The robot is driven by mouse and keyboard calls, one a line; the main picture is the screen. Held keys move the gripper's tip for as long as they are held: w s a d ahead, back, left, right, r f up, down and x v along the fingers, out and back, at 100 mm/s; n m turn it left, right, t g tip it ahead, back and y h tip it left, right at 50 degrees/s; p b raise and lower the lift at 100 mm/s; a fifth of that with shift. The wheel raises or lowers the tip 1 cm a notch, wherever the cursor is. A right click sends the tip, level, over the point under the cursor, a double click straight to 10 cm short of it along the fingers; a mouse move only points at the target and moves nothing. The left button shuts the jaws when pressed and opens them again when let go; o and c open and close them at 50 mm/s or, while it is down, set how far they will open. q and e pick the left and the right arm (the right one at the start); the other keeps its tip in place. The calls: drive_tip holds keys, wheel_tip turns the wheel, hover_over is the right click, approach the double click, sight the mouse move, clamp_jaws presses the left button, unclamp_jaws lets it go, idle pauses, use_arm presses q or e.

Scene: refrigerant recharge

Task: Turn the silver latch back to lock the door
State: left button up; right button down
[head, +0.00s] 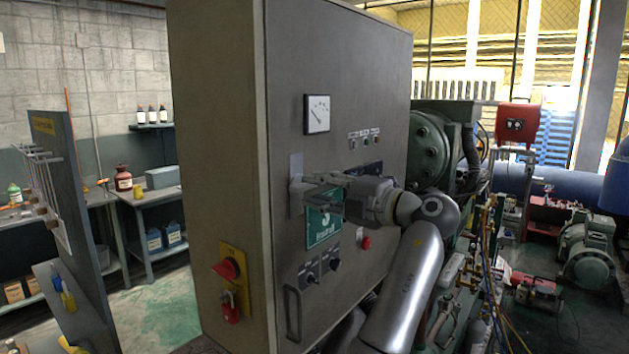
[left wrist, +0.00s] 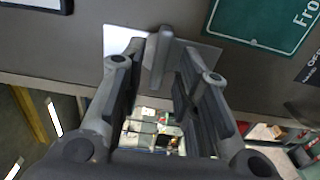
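The tall grey cabinet has a flat front door (head: 355,90) that looks shut. The silver latch (head: 296,170) is a pale plate with a short lever near the door's left edge, partly hidden by my gripper. In the left wrist view the latch lever (left wrist: 161,48) stands out from its plate, between my fingertips. My left gripper (head: 316,193) is at the latch with its fingers apart; in the left wrist view the open fingers (left wrist: 163,70) straddle the lever, with a gap visible on at least one side. Contact is unclear. My right gripper is not in view.
A green sign (head: 324,232) is just below my gripper. A door handle (head: 293,312), knobs (head: 311,276) and a red button (head: 366,242) sit lower on the door. A red switch (head: 227,268) and red padlock (head: 230,308) are on the cabinet's left side. Machinery stands right.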

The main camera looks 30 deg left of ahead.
use_arm(q)
drive_tip(key=shift+a+r, duration=0.1)
drive_tip(key=shift+a, duration=0.45)
drive_tip(key=shift+c, duration=1.2)
clamp_jaws()
drive_tip(key=m, duration=0.3)
drive_tip(key=shift+d+f, duration=0.1)
drive_tip(key=shift+f, duration=0.1)
drive_tip(key=shift+w+m, duration=0.1)
drive_tip(key=shift+m, duration=0.7)
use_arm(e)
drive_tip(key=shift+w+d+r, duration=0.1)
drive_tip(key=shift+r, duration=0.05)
